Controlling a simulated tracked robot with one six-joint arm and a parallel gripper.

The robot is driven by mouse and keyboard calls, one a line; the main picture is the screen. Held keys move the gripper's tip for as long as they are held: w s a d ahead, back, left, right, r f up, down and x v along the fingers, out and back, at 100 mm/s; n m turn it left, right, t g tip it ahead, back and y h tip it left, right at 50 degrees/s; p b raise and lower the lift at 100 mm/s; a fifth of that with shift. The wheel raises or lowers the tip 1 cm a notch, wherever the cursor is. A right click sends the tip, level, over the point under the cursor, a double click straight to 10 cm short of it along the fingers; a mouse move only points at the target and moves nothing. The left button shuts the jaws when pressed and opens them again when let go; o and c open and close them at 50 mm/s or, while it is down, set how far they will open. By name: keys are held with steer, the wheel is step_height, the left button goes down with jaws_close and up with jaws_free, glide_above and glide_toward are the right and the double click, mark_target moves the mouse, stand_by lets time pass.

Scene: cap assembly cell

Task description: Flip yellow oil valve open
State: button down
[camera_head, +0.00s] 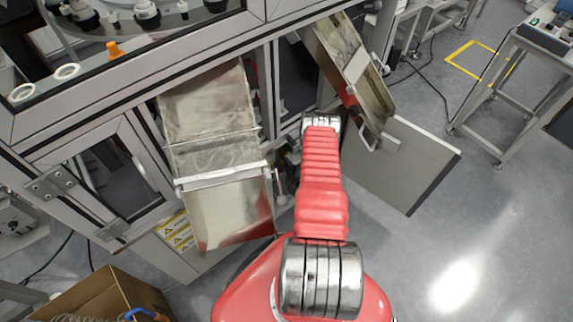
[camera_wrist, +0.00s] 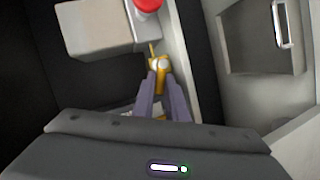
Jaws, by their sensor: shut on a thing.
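The yellow oil valve (camera_wrist: 158,73) shows in the wrist view, between and just beyond the tips of my gripper. My gripper (camera_wrist: 160,88) has its two purple-grey fingers closed on the valve. A thin yellow part of the valve stands up from it toward the top of the picture. More yellow shows low between the fingers. In the head view my red arm reaches into the machine's lower opening, and it hides the valve and the gripper there.
A red round knob (camera_wrist: 148,5) on a pale box (camera_wrist: 95,28) is close above the valve. Metal chutes (camera_head: 215,150) and (camera_head: 352,75) flank my arm. An open panel door (camera_head: 400,165) stands to the right. A cardboard box (camera_head: 100,297) is at lower left.

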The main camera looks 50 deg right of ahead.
steer(key=shift+a+f+n+h, duration=0.2)
steer(key=shift+f+n+h, duration=0.25)
steer(key=shift+n, duration=0.25)
steer(key=c, duration=2)
jaws_free()
steer(key=shift+c, duration=0.2)
steer(key=shift+s, duration=0.1)
steer(key=v, duration=1.3)
steer(key=shift+s+a, duration=0.15)
steer(key=shift+s, duration=0.2)
steer(key=shift+f, duration=0.1)
